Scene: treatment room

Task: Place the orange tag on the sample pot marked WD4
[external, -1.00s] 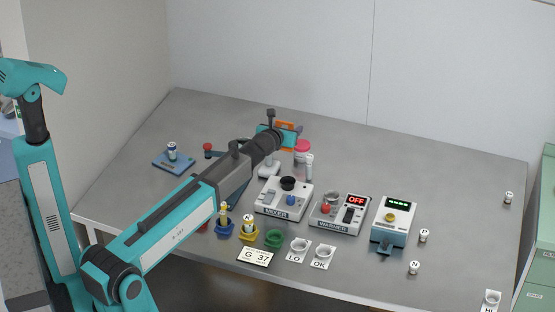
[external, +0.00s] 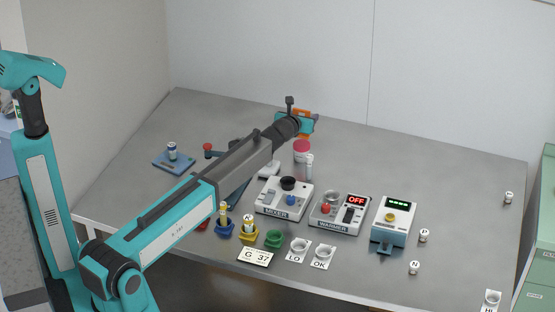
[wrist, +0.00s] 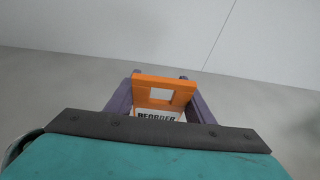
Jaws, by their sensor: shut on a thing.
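My gripper (external: 303,122) is over the back middle of the table in the external view. It is shut on the orange tag (wrist: 150,98), a flat frame with a square window and a white panel lettered REORDER. In the wrist view the tag sits between my two purple fingers. The tag also shows as a bit of orange in the external view (external: 301,112). Several small white pots with dark marks stand about, such as one marked N (external: 414,268) and one at the far right (external: 508,197). I cannot read WD4 on any of them.
A pink-lidded jar (external: 302,146) stands just in front of my gripper. The mixer (external: 283,200), the warmer (external: 338,212) and a blue device with a green display (external: 394,222) fill the middle. A blue pad (external: 163,163) lies left. The table's back right is clear.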

